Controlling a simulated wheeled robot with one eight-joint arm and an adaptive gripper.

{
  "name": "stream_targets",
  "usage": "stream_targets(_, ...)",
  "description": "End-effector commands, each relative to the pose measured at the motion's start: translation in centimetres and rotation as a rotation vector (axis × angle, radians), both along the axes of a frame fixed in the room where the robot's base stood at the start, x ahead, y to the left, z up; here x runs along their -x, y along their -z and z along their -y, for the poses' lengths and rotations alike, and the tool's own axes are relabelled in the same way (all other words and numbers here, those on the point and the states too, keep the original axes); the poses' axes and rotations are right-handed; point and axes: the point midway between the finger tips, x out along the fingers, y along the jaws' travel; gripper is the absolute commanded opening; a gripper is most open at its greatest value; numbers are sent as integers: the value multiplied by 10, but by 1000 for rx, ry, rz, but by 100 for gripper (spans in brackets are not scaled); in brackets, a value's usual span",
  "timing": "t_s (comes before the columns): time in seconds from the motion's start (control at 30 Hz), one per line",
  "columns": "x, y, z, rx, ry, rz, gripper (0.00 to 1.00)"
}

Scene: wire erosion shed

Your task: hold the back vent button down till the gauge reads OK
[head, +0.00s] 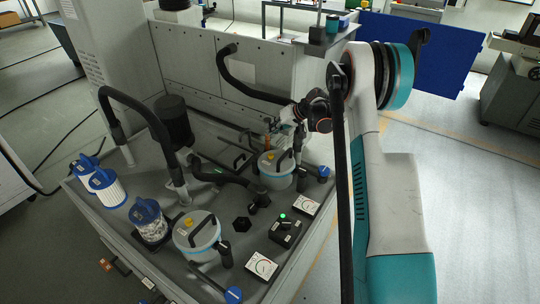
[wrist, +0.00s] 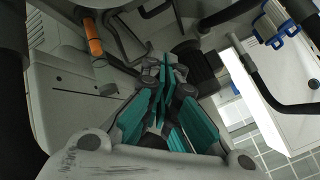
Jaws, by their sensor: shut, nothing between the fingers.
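The back filter housing (head: 276,181) is a light grey pot with a blue band, a black lid handle and a yellow vent button (head: 270,155) on top. My gripper (head: 274,128) is above and slightly behind that lid, apart from the button as far as I can tell. In the wrist view my gripper (wrist: 160,70) has its teal fingers shut together and empty; I cannot make out the yellow button there. The back gauge (head: 306,206) is a white square dial to the right; its needle and reading are too small to tell.
A similar front housing (head: 197,243) with its own yellow button stands nearer, beside the front gauge (head: 261,266). A black box (head: 285,232) with a lit green lamp sits between. Black hoses (head: 250,88) arch near my arm. An orange grip (wrist: 93,38) shows in the wrist view.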

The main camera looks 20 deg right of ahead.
Motion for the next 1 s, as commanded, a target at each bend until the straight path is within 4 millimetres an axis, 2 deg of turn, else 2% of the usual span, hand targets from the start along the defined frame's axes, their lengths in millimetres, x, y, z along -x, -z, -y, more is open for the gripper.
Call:
stream_targets(0.27, 0, 1, 0, 0, 0, 0, 0)
stream_targets(0.47, 0, 12, 0, 1, 1, 0, 0)
stream_targets(1.0, 0, 79, -1, 1, 1, 0, 0)
